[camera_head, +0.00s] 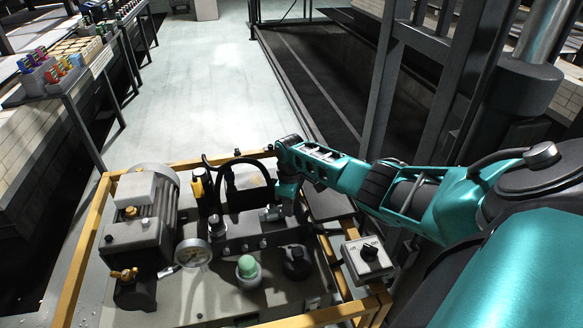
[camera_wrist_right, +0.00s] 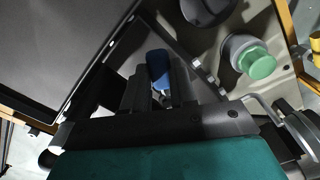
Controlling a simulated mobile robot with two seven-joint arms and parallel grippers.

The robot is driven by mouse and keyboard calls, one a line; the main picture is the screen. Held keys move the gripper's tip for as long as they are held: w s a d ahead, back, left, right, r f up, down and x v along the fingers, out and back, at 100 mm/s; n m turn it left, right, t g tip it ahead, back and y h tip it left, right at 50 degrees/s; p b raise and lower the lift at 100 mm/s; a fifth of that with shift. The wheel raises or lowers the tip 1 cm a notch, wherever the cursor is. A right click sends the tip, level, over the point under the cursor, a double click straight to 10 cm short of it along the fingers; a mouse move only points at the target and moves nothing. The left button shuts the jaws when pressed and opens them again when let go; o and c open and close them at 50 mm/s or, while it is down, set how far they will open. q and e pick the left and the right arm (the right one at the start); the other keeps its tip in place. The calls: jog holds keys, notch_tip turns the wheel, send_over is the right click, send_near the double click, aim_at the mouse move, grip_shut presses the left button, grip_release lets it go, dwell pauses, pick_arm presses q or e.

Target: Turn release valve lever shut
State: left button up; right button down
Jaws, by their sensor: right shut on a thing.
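My right gripper (camera_head: 274,210) reaches in from the right over the dark valve block (camera_head: 240,236) of the pump unit. In the right wrist view its jaws (camera_wrist_right: 160,94) are closed around a small lever with a blue grip (camera_wrist_right: 158,66). I take this to be the release valve lever; its blue end sticks out past the fingers. In the head view the lever is mostly hidden by my gripper, and its exact angle cannot be told. My left gripper is not in view.
Close by are a pressure gauge (camera_head: 193,253), a green-capped knob (camera_head: 247,266), a black round cap (camera_head: 296,262) and a grey motor (camera_head: 140,222). A yellow frame (camera_head: 75,255) surrounds the unit. A switch box (camera_head: 367,258) stands to the right. Open floor (camera_head: 205,90) lies beyond.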

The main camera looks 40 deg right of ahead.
jog(key=shift+s+a+r+m+p, duration=0.15)
jog(key=shift+a+r+m+p, duration=0.1)
jog(key=shift+a+m+p, duration=0.2)
pick_arm(q)
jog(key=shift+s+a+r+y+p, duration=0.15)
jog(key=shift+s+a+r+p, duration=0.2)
jog(key=shift+p, duration=0.4)
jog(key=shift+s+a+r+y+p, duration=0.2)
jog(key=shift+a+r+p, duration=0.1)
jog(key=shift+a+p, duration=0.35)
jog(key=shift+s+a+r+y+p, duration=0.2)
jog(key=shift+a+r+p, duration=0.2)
jog(key=shift+p, duration=0.4)
pick_arm(e)
jog(key=shift+w+a+f+m, duration=0.1)
jog(key=shift+a+m, duration=0.7)
jog(key=shift+m, duration=0.85)
jog(key=shift+w+a+f+m, duration=0.1)
jog(key=shift+a+m, duration=0.65)
jog(key=shift+m, duration=0.9)
jog(key=shift+w+a+m, duration=0.1)
jog(key=shift+a+m, duration=0.7)
jog(key=shift+m, duration=0.85)
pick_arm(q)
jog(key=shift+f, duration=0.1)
pick_arm(e)
jog(key=c, duration=0.9)
grip_release()
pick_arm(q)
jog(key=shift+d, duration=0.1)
